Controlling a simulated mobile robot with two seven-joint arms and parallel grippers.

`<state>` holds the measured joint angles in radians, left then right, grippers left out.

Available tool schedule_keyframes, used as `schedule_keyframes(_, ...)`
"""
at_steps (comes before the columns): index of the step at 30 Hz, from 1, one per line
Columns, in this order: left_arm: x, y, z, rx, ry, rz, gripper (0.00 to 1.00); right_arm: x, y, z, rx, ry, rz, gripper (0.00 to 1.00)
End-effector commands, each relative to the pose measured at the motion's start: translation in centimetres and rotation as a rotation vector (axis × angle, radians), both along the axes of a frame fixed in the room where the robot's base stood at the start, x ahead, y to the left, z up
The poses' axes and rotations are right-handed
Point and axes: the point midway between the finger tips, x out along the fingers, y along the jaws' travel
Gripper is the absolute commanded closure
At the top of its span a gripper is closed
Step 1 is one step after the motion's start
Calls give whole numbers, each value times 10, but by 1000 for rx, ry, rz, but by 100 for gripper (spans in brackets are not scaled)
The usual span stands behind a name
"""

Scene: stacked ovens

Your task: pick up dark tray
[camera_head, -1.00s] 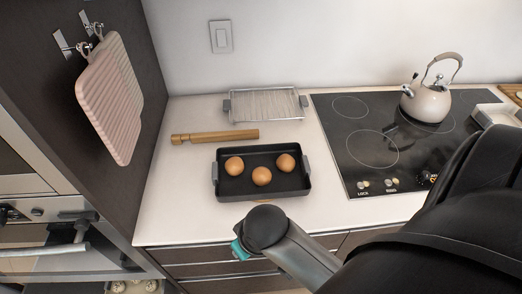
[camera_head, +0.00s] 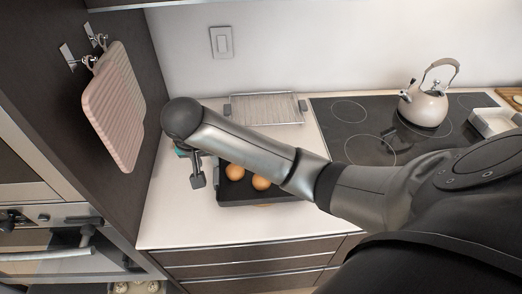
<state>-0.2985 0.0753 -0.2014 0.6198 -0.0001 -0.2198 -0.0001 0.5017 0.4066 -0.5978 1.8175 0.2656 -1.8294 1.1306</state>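The dark tray (camera_head: 232,199) lies on the white counter, largely covered by my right arm. Two brown eggs show in it, one on the left (camera_head: 235,172) and one in the middle (camera_head: 261,183). The tray's right end is hidden behind the arm. My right gripper (camera_head: 197,182) points down just beside the tray's left end, where the left handle is. I cannot tell whether it touches the handle or how far apart its fingers are. My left gripper is not in view.
A wire rack tray (camera_head: 266,108) sits behind the arm. A black cooktop (camera_head: 350,109) with a kettle (camera_head: 425,106) is to the right. A ribbed pink board (camera_head: 115,110) hangs on the left panel. The counter's front left (camera_head: 185,220) is clear.

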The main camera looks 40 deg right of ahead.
Motion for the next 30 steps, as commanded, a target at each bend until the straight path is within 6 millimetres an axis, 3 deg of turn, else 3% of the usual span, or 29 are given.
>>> schedule_keyframes(12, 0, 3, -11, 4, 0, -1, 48, 25, -16, -71, -1, 1, -3, 64)
schedule_keyframes(23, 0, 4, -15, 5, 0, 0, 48, 33, -21, -94, -1, -1, 0, 64)
schedule_keyframes(30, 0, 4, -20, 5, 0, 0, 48, 42, -29, -122, 0, 0, -1, 64)
